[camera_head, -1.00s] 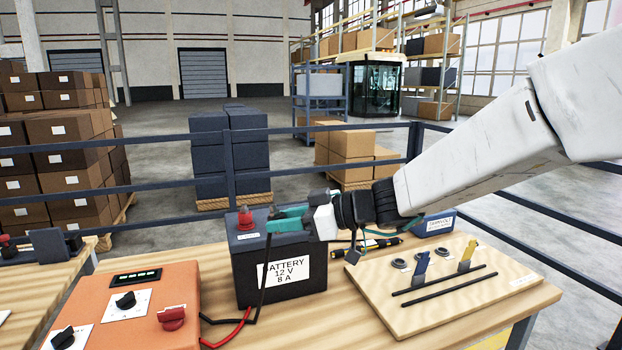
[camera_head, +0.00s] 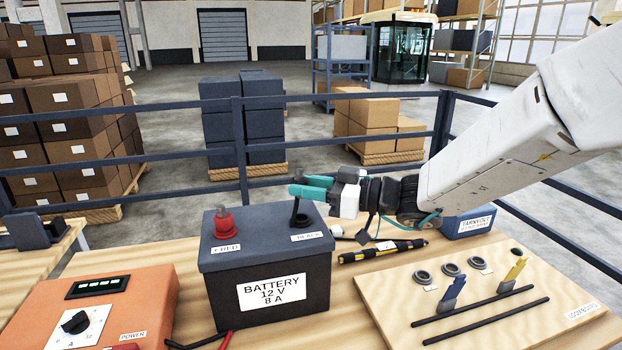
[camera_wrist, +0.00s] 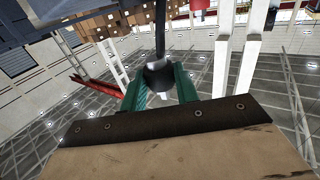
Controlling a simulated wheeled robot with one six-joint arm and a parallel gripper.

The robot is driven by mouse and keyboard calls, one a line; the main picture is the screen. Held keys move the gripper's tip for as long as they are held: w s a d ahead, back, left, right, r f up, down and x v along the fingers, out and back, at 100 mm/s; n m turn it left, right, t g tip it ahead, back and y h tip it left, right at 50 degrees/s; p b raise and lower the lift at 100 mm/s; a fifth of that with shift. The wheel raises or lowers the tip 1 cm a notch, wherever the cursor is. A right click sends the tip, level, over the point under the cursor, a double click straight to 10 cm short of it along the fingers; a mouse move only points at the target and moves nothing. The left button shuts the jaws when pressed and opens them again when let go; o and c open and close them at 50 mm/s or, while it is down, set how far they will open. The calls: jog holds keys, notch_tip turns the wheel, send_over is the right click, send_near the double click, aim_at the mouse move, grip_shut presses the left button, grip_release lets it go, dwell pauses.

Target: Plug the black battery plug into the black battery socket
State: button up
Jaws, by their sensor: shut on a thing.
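The battery (camera_head: 265,288) is a dark box with a white label on the bench. A black post-like piece (camera_head: 300,219) stands on its top beside a "BLACK" label, just under my fingertips. I cannot tell how much of it is socket or plug. My gripper (camera_head: 304,186) reaches in from the right, above the battery's right rear part. In the wrist view the black plug (camera_wrist: 160,75) sits between the green fingers, with its dark cable (camera_wrist: 160,30) running up the picture. The fingers are shut on it. The contact between plug and socket is hidden.
A red plug-like piece (camera_head: 224,223) stands at the battery's top left. An orange power box (camera_head: 120,300) is at front left. A wooden board (camera_head: 400,310) with levers lies at right. A yellow-black tool (camera_head: 380,251) and a blue box (camera_head: 468,223) lie behind it. Railing crosses behind.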

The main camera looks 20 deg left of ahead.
aim_at(308, 223)
jog(key=shift+f, duration=1.75)
jog(key=shift+f, duration=1.05)
dwell(0.7)
jog(key=o, duration=1.2)
